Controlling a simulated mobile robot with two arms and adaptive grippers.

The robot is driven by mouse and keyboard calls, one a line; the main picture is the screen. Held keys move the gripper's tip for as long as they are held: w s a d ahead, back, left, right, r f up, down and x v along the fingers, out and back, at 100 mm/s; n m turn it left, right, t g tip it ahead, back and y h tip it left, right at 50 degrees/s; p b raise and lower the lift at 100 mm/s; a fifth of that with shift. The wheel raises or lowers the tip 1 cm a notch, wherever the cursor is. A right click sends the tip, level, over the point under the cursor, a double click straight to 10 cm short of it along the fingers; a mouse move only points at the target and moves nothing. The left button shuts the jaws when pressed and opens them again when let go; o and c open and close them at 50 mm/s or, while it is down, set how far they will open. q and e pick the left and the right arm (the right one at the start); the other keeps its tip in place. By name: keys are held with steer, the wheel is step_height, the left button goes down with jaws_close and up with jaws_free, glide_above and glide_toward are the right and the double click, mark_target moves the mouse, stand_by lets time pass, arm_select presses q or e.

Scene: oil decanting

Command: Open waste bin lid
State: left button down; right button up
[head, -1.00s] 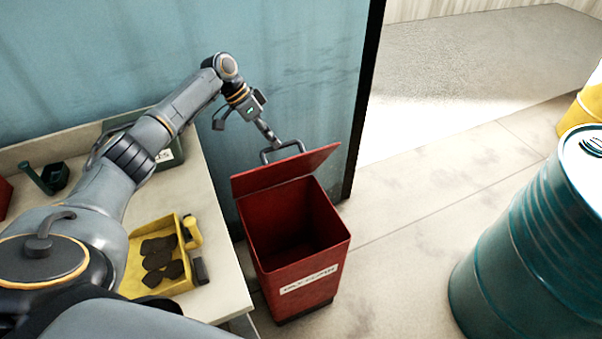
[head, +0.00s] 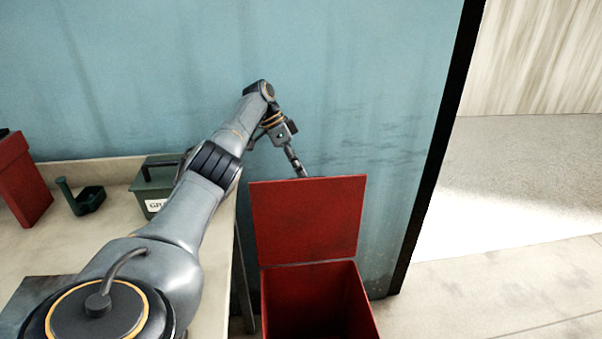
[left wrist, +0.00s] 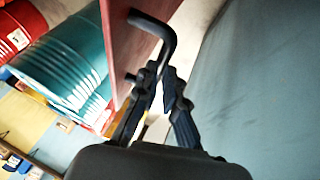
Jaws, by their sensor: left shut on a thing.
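The red waste bin (head: 315,300) stands on the floor beside the table, cut off by the bottom edge of the head view. Its red lid (head: 308,220) is raised about upright at the back, and the bin's opening shows. My left gripper (head: 299,172) is behind the lid's top edge, its fingertips partly hidden by the lid. In the left wrist view, my left gripper (left wrist: 160,85) is shut on the dark bar handle (left wrist: 160,35), which is fixed to the lid (left wrist: 130,40). My right gripper is not in view.
The pale table (head: 90,235) on the left bears a green box (head: 157,185), a small green scoop-like item (head: 85,200) and a red container (head: 22,180). A blue wall (head: 330,60) stands close behind the bin. Open floor (head: 500,270) lies to the right.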

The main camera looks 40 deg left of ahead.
arm_select(q)
steer(key=f, duration=0.1)
steer(key=s+f, duration=0.1)
steer(key=f, duration=0.1)
steer(key=shift+d+f+g, duration=0.15)
steer(key=shift+f+g, duration=0.05)
steer(key=shift+g, duration=0.2)
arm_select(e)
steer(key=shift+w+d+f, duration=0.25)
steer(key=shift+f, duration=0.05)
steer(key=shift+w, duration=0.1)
arm_select(q)
steer(key=c, duration=1.7)
jaws_free()
steer(key=o, duration=0.4)
steer(key=shift+w+a+f, duration=0.25)
steer(key=shift+w+f, duration=0.5)
steer(key=shift+w, duration=0.25)
steer(key=shift+c, duration=0.2)
step_height(320, 180, up, 11)
steer(key=shift+s+r, duration=0.15)
steer(key=shift+s, duration=0.25)
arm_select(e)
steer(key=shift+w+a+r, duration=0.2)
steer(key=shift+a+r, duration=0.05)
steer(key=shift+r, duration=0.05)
